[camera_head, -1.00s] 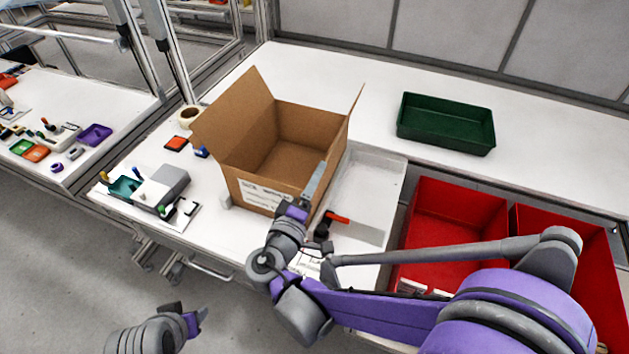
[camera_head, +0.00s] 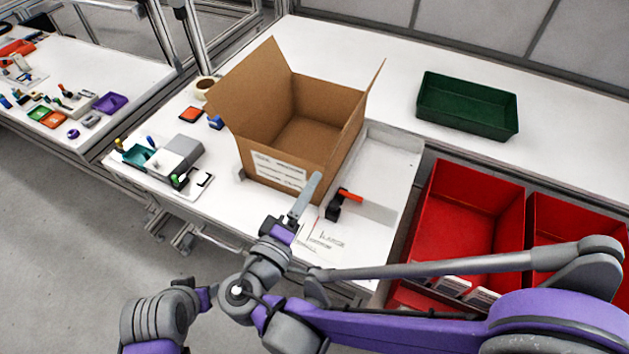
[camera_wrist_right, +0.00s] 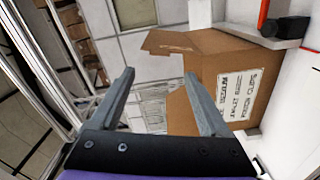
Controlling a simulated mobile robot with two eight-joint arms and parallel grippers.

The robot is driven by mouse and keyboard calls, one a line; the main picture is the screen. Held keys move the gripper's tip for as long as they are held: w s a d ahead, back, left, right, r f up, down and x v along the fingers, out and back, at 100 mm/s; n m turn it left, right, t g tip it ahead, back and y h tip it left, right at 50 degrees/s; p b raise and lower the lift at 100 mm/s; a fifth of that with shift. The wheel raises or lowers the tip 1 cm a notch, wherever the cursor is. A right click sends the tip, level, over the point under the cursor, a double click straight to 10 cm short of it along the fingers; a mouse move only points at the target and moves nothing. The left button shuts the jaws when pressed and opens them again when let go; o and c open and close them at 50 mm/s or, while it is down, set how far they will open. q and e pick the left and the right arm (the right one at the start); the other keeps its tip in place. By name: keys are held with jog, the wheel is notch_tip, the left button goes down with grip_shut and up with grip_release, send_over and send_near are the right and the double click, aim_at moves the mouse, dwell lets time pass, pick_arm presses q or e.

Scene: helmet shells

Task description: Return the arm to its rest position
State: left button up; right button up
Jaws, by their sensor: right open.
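My right gripper (camera_head: 306,197) is in front of the cardboard box's near right corner in the head view. Its two grey fingers are spread apart and empty in the right wrist view (camera_wrist_right: 162,103). The open brown cardboard box (camera_head: 275,150) stands on the white table with flaps up; its labelled side also shows in the right wrist view (camera_wrist_right: 238,95). My left arm's end (camera_head: 204,299) is low at the bottom left, over the floor; its fingers cannot be made out.
A black and red tool (camera_head: 335,207) lies right of the box, near a printed sheet (camera_head: 325,240). A green tray (camera_head: 468,105) sits behind right. Red bins (camera_head: 470,215) stand at the right. A grey fixture (camera_head: 178,155) is at the left. The floor in front is clear.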

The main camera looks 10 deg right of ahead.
dwell(0.5)
jog(key=s+d+f+m+g+y, duration=0.2)
jog(key=d+f+g, duration=0.4)
jog(key=d+f, duration=0.3)
jog(key=s+d+f+m+g+y, duration=0.2)
jog(key=s+f+m+y, duration=0.2)
jog(key=s+y, duration=0.4)
jog(key=shift+s+m+g+y, duration=0.2)
jog(key=shift+m+g+y, duration=0.2)
jog(key=shift+m, duration=0.5)
jog(key=shift+d+f, duration=0.1)
jog(key=shift+d, duration=0.05)
